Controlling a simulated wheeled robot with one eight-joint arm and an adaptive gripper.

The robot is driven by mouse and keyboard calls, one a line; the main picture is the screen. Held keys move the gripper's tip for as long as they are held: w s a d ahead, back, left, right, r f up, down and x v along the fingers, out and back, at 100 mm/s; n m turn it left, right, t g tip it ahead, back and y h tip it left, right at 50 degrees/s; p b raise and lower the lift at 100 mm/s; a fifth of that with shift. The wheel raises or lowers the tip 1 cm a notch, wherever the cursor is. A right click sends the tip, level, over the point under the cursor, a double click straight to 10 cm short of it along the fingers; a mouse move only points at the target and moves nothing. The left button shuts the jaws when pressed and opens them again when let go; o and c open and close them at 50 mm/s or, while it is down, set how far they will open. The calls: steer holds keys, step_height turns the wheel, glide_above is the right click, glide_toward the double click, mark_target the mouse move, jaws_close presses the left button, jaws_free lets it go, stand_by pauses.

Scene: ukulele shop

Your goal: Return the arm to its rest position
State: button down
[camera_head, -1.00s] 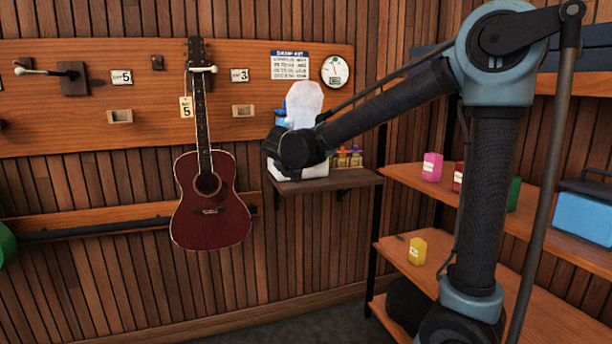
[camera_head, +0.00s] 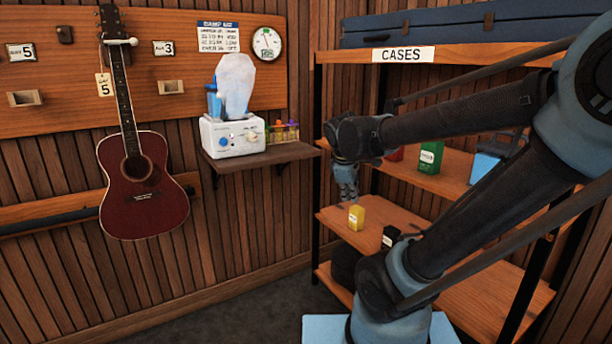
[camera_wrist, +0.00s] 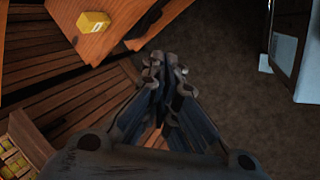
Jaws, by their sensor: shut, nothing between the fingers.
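My arm reaches in from the right side of the head view, its elbow at the right edge. My gripper (camera_head: 347,185) hangs from the wrist in front of the shelf unit, pointing down. In the wrist view my gripper (camera_wrist: 168,72) shows its fingers close together with nothing between them. Below the fingers there is dark floor and part of the wooden wall.
A red ukulele (camera_head: 143,190) hangs on the wall at left. A white machine (camera_head: 233,137) stands on a small wall shelf. The shelf unit (camera_head: 450,188) at right holds a yellow box (camera_head: 356,217), a green box (camera_head: 430,157) and cases. Dark floor (camera_head: 235,310) is open in front.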

steer(key=s+d+f+m+g+y, duration=0.1)
steer(key=s+d+f+m, duration=0.1)
steer(key=s+f+m, duration=0.3)
steer(key=s+d+f+m+g+y, duration=0.1)
steer(key=s+d+f+m, duration=0.2)
steer(key=s+f+m, duration=0.2)
steer(key=s+m, duration=0.3)
steer(key=s, duration=0.1)
steer(key=shift+s+d+f, duration=0.15)
steer(key=shift+s+d, duration=0.1)
steer(key=shift+s, duration=0.15)
steer(key=shift+w+f, duration=0.2)
steer(key=shift+w, duration=0.2)
